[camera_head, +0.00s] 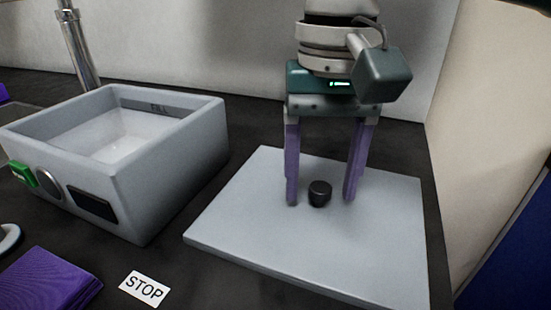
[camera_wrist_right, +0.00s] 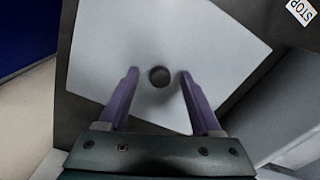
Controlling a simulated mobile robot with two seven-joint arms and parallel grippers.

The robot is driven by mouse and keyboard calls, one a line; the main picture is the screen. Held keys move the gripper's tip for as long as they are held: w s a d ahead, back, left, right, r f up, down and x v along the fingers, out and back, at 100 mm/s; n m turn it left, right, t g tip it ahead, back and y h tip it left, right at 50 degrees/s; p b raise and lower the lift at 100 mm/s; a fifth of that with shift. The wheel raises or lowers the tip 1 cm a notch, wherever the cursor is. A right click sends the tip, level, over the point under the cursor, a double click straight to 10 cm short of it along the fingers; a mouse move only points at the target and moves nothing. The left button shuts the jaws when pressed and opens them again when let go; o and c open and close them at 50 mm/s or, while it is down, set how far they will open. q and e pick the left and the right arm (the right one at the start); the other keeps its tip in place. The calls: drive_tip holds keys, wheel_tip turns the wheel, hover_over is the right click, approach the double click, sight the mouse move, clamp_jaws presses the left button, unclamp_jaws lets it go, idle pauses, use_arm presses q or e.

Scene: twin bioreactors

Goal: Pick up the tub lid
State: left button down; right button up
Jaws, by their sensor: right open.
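The tub lid (camera_head: 312,267) is a flat pale grey slab with a small black knob (camera_head: 320,193) standing up near its middle. It lies on the dark counter. My right gripper (camera_head: 321,203) points down over the lid, open, with its purple fingers on either side of the knob and apart from it. In the right wrist view the knob (camera_wrist_right: 159,76) shows between the open fingertips (camera_wrist_right: 158,72), with the lid (camera_wrist_right: 190,30) behind. Whether the fingertips touch the lid is hard to tell. My left gripper is not in view.
The grey open tub (camera_head: 190,158) stands left of the lid, with a green switch (camera_head: 22,174) on its front. A STOP label (camera_head: 144,289) and a folded purple cloth (camera_head: 50,282) lie at the front left. A wall (camera_head: 490,110) rises close on the right.

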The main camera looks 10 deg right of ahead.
drive_tip(key=shift+c, duration=0.2)
clamp_jaws()
idle(0.5)
